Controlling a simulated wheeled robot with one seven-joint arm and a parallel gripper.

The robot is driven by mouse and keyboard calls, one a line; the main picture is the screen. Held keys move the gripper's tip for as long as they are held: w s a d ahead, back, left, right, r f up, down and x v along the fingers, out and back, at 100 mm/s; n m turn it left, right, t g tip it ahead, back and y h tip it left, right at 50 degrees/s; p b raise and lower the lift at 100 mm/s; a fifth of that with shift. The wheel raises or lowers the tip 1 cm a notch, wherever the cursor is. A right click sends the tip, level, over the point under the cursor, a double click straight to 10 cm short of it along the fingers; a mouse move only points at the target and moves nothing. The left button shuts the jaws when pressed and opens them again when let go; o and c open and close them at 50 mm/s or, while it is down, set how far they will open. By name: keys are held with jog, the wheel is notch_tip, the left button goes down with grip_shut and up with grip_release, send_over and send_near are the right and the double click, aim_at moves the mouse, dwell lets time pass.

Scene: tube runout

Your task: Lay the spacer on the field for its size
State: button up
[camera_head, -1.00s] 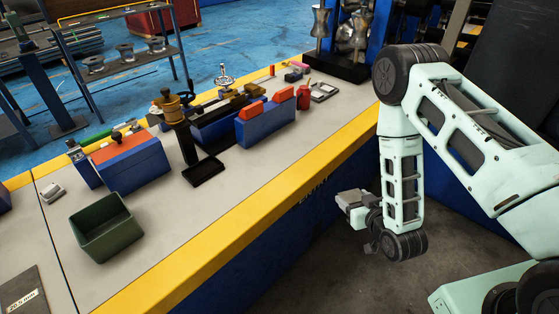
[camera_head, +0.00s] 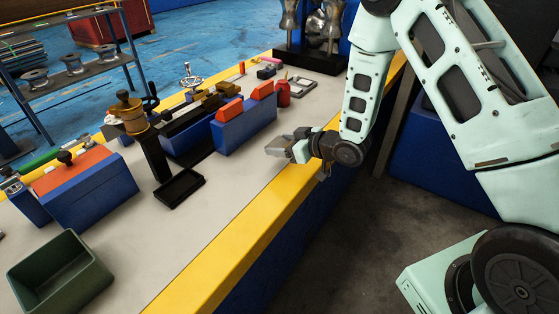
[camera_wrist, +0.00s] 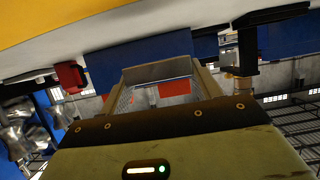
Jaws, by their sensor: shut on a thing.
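My gripper (camera_head: 276,147) is over the right part of the bench, near its yellow front edge and to the right of the blue block with orange tops. In the wrist view its two fingers (camera_wrist: 160,84) are shut on a thin grey piece, which I take for the spacer (camera_wrist: 157,71). Much of the spacer is hidden by the fingers, and in the head view I cannot tell it apart from the grey fingertips. No size-marked field shows in either view now.
On the bench (camera_head: 222,205) stand a blue block with orange tops (camera_head: 243,124), a black tray (camera_head: 180,188), a dark post with a brass head (camera_head: 150,145), another blue block (camera_head: 94,192) and a green bin (camera_head: 60,275). Free bench surface lies along the front edge.

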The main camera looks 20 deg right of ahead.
aim_at(283, 165)
jog(key=shift+f, duration=2.45)
jog(key=shift+f+b, duration=0.2)
jog(key=shift+b, duration=0.15)
jog(key=o, duration=1.5)
jog(key=shift+c, duration=0.2)
